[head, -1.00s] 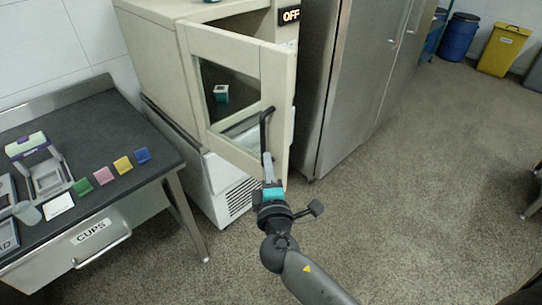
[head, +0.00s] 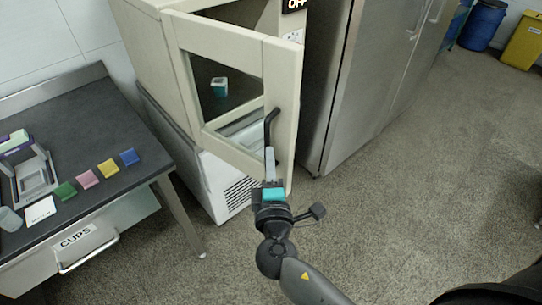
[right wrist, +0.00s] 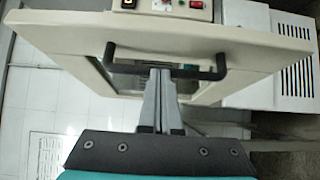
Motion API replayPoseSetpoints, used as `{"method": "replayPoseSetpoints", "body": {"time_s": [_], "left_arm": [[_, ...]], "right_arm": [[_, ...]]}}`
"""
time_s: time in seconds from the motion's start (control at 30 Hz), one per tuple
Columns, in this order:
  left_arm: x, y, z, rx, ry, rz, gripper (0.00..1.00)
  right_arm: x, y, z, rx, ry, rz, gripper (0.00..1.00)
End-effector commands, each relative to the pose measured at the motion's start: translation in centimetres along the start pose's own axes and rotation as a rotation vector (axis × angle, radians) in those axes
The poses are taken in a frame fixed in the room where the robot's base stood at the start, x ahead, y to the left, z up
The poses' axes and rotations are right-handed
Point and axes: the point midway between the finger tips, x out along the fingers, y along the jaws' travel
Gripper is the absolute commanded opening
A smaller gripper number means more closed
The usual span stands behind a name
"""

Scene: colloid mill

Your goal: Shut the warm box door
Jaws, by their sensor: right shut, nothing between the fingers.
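The warm box (head: 150,50) is a cream cabinet with an OFF display. Its door (head: 283,90), a cream frame around a window, stands open toward me. A small teal and white item (head: 219,87) shows through the window. The black door handle (head: 269,128) is on the door's right side; it also shows in the right wrist view (right wrist: 165,70). My right gripper (head: 269,155) is shut and empty, its fingertips at the handle's lower part. In the right wrist view the fingers (right wrist: 160,80) overlap the handle bar; I cannot tell whether they touch it. My left gripper is out of view.
A dark-topped table (head: 95,130) with several coloured pads and a CUPS drawer (head: 85,245) stands at left. A steel cabinet (head: 370,80) stands right of the warm box. Open floor (head: 430,190) lies at right. Blue and yellow bins stand at the back.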

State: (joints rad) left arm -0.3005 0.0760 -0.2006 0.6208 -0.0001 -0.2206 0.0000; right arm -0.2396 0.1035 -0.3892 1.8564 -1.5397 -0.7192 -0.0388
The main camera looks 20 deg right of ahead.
Motion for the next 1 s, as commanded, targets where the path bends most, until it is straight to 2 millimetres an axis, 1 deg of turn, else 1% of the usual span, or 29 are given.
{"method": "replayPoseSetpoints", "body": {"time_s": [0.27, 0.47, 0.57, 0.67, 0.83, 1.0], "left_arm": [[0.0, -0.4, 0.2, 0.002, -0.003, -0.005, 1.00], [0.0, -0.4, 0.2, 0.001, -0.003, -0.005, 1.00], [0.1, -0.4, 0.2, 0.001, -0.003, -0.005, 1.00], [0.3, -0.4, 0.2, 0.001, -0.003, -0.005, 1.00], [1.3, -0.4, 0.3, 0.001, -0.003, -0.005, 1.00], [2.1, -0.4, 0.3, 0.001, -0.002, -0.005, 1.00]], "right_arm": [[0.1, 0.0, 0.1, 0.000, 0.003, 0.000, 0.00], [1.1, -0.2, 1.2, -0.004, 0.038, 0.001, 0.00], [2.2, -0.2, 2.3, -0.007, 0.077, 0.001, 0.00], [3.6, -0.2, 3.7, -0.008, 0.128, 0.003, 0.00], [6.7, -0.3, 6.2, -0.008, 0.230, 0.004, 0.00], [9.8, -0.2, 8.2, -0.003, 0.272, 0.002, 0.00]]}}
